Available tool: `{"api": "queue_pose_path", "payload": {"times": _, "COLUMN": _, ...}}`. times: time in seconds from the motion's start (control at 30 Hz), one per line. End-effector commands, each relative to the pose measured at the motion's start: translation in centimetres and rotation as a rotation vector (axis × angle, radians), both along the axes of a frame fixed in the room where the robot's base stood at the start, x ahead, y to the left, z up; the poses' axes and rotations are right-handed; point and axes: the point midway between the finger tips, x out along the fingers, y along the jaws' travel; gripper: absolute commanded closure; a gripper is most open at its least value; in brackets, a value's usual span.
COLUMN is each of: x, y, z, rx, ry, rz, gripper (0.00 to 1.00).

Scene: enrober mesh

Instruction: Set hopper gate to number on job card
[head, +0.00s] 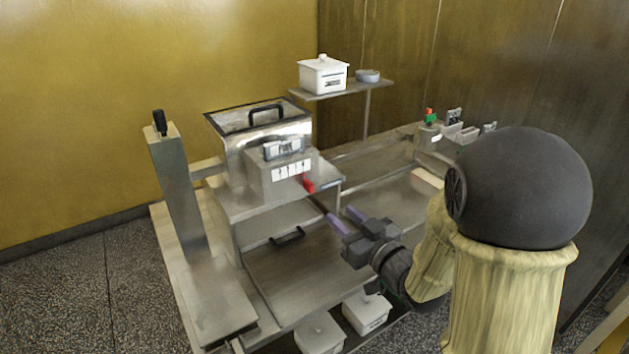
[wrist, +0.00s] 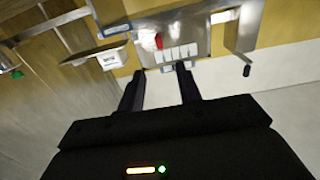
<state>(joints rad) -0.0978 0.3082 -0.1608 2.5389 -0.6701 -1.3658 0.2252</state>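The hopper (head: 262,132) is a metal box with a dark-rimmed lid and black handle, standing on the machine. Its front has a white marked strip (head: 291,169) and a red lever (head: 309,183) at the strip's lower right end. A small framed plate (head: 282,148) sits above the strip; it may be the job card, but its marks are too small to read. In the wrist view, the red lever (wrist: 159,41) and the white strip (wrist: 179,53) lie beyond the fingertips. My gripper (head: 342,216) is open and empty, apart from the lever, lower and to its right; it also shows in the wrist view (wrist: 158,75).
A shelf (head: 345,89) behind holds a white lidded box (head: 323,75) and a grey round dish (head: 367,76). A grey post with a black knob (head: 159,121) stands left. White lidded boxes (head: 366,312) sit below. Small fixtures (head: 456,131) line the far right edge.

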Motion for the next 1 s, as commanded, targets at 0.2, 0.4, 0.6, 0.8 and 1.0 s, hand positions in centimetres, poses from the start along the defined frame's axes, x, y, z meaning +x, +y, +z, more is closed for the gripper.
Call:
{"api": "queue_pose_path", "payload": {"times": 0.2, "x": 1.0, "y": 0.8, "z": 0.1, "rx": -0.004, "ry": -0.001, "rz": -0.001, "gripper": 0.65}}
{"api": "queue_pose_path", "payload": {"times": 0.4, "x": 4.0, "y": 2.8, "z": 0.1, "rx": -0.004, "ry": -0.001, "rz": -0.002, "gripper": 0.65}}
{"api": "queue_pose_path", "payload": {"times": 0.6, "x": 6.9, "y": 4.8, "z": 0.1, "rx": -0.004, "ry": -0.001, "rz": -0.003, "gripper": 0.65}}
{"api": "queue_pose_path", "payload": {"times": 0.8, "x": 9.3, "y": 6.3, "z": 0.0, "rx": -0.004, "ry": -0.001, "rz": -0.004, "gripper": 0.65}}
{"api": "queue_pose_path", "payload": {"times": 1.0, "x": 9.9, "y": 6.8, "z": -0.1, "rx": -0.004, "ry": 0.000, "rz": -0.004, "gripper": 0.65}}
